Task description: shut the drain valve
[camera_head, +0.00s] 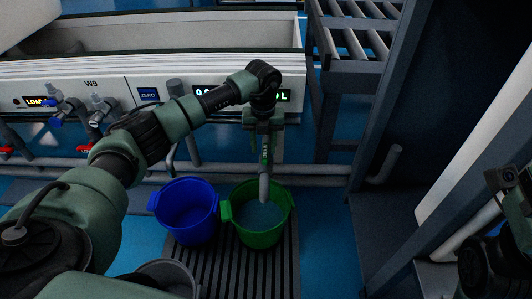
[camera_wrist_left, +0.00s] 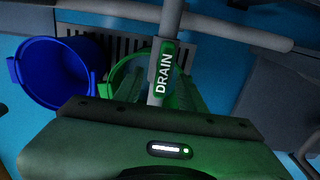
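The drain valve shows as a green lever marked DRAIN (camera_head: 265,150) on a grey vertical pipe (camera_head: 264,188). The lever lies along the pipe. It also shows in the left wrist view (camera_wrist_left: 165,72), with white lettering readable. My left gripper (camera_head: 263,122) is at the top of the lever, in front of the pipe. The pipe's end hangs over a green bucket (camera_head: 246,236) holding bluish water.
A blue bucket (camera_head: 186,220) stands left of the green one on a dark slatted grate (camera_head: 221,270). Behind is a white test bench (camera_head: 64,80) with displays and fittings. A roller conveyor (camera_head: 351,45) and grey posts stand on the right. Horizontal pipes (camera_head: 318,170) run behind the buckets.

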